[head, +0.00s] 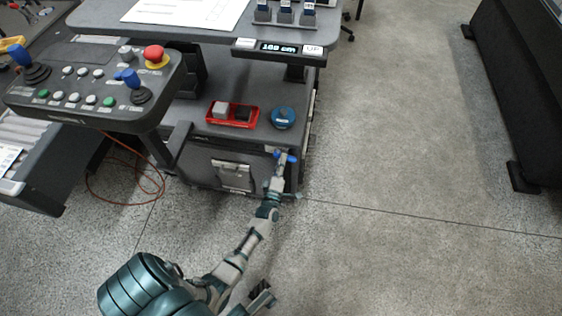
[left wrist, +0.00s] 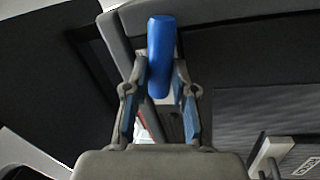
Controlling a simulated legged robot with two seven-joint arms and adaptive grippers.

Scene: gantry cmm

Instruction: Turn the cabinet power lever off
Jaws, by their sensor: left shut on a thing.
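The grey cabinet (head: 204,168) stands low under the desk, with a light latch plate on its front. The blue power lever (head: 291,157) is at the right end of the cabinet front. My left gripper (head: 281,166) reaches it from below. In the left wrist view the blue lever handle (left wrist: 161,50) stands upright in the picture between the fingertips of my left gripper (left wrist: 160,78), which is shut on it. The fingers hide the lower part of the lever and its mount.
A red tray (head: 211,120) with small blocks and a round blue object (head: 282,117) sit on the cabinet top. A control console (head: 95,85) with joysticks overhangs at left. An orange cable (head: 140,200) lies on the floor. The floor (head: 420,150) at right is clear.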

